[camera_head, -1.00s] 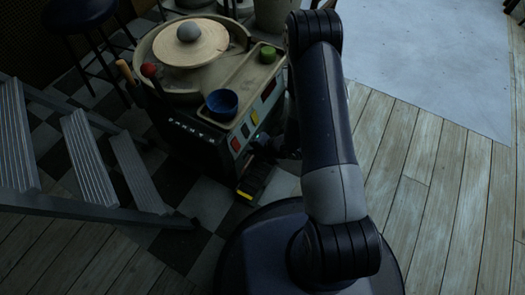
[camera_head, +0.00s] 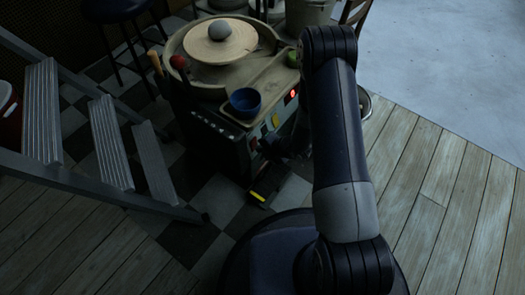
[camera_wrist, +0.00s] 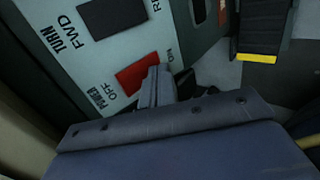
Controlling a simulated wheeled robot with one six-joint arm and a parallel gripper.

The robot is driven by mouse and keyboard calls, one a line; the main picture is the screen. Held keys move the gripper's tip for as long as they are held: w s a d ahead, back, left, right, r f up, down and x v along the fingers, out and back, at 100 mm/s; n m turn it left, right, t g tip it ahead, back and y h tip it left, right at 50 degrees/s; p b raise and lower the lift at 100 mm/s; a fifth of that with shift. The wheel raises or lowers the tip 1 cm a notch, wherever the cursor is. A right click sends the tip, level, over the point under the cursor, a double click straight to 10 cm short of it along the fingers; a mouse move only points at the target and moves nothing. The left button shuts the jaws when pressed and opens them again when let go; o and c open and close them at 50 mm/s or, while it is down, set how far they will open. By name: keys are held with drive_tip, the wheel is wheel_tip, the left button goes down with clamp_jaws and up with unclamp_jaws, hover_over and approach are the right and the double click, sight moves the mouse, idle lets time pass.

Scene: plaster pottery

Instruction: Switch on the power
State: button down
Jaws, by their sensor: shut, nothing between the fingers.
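The pottery wheel (camera_head: 205,85) stands left of my arm in the head view, with a control panel on its near side. In the wrist view, the red power switch (camera_wrist: 135,76) sits on the pale panel between the OFF and ON labels. My gripper (camera_wrist: 155,84) is shut and empty, its tips over the ON side of the switch and hiding part of it. Whether they touch it, I cannot tell. In the head view, a red light (camera_head: 293,94) glows on the panel. My arm hides part of the panel there.
A black turn switch (camera_wrist: 112,15) is beside the power switch. A pedal with a yellow edge (camera_head: 268,185) lies on the floor below the panel. A blue bowl (camera_head: 245,102) and grey clay (camera_head: 220,30) rest on the wheel. Metal steps (camera_head: 110,145) stand at left.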

drive_tip(key=shift+w+r+p, duration=0.15)
drive_tip(key=shift+r+p, duration=0.25)
drive_tip(key=shift+r, duration=0.35)
drive_tip(key=shift+d, duration=0.1)
